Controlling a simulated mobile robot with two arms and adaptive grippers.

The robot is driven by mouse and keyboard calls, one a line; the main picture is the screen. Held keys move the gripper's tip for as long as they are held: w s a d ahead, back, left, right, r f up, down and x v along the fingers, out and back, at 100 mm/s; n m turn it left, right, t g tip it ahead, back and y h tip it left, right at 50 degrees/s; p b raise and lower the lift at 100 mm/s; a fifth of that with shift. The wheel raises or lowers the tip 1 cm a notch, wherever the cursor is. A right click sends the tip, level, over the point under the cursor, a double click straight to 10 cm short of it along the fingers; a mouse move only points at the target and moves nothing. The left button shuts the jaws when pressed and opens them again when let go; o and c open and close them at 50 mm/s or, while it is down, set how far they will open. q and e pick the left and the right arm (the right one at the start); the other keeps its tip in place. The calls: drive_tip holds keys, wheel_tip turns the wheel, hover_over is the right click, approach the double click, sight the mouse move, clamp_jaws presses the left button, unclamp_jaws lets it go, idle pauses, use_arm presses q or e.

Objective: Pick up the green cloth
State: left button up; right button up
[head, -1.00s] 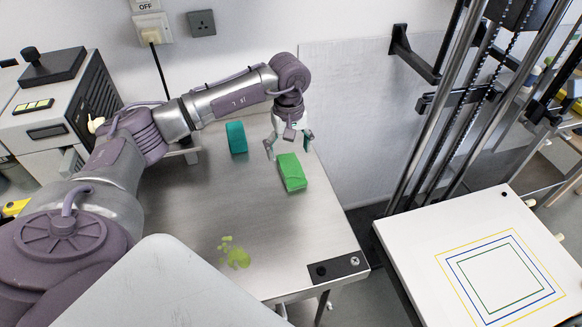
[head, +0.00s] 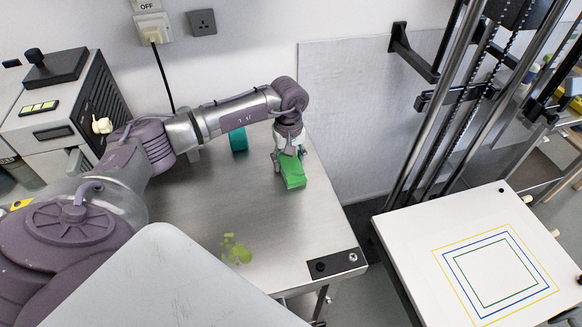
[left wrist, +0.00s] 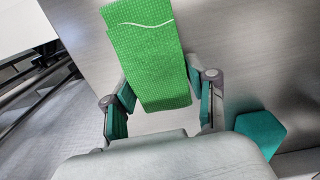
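The green cloth (head: 293,179) is a folded, thick block lying on the steel table, toward its right side. In the left wrist view the green cloth (left wrist: 150,55) shows a pale curved line near its far end. My left gripper (head: 289,160) is down over the cloth's far end. In the left wrist view the two fingers of my left gripper (left wrist: 162,95) stand on either side of the cloth, with a gap showing at the left finger; firm contact cannot be seen. My right gripper is not in view.
A teal block (head: 238,139) stands on the table behind and left of the cloth. A yellow-green spill (head: 236,251) marks the table's front part. The enlarger's white baseboard (head: 440,240) with coloured frames is at right. A grey machine (head: 50,125) stands at far left.

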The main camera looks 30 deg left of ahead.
sight(289, 158)
use_arm(q)
drive_tip(key=c, duration=0.4)
drive_tip(key=shift+c, duration=0.2)
drive_tip(key=shift+r+b, duration=0.35)
drive_tip(key=shift+r, duration=0.25)
wheel_tip(289, 158, up, 3)
drive_tip(key=shift+w+f+b, duration=0.1)
drive_tip(key=shift+b, duration=0.5)
drive_tip(key=s+d+r+b, duration=0.1)
drive_tip(key=d+r+b, duration=0.1)
drive_tip(key=d+r, duration=0.5)
drive_tip(key=d, duration=0.4)
drive_tip(key=shift+s+d+b, duration=0.3)
drive_tip(key=shift+s+b, duration=0.05)
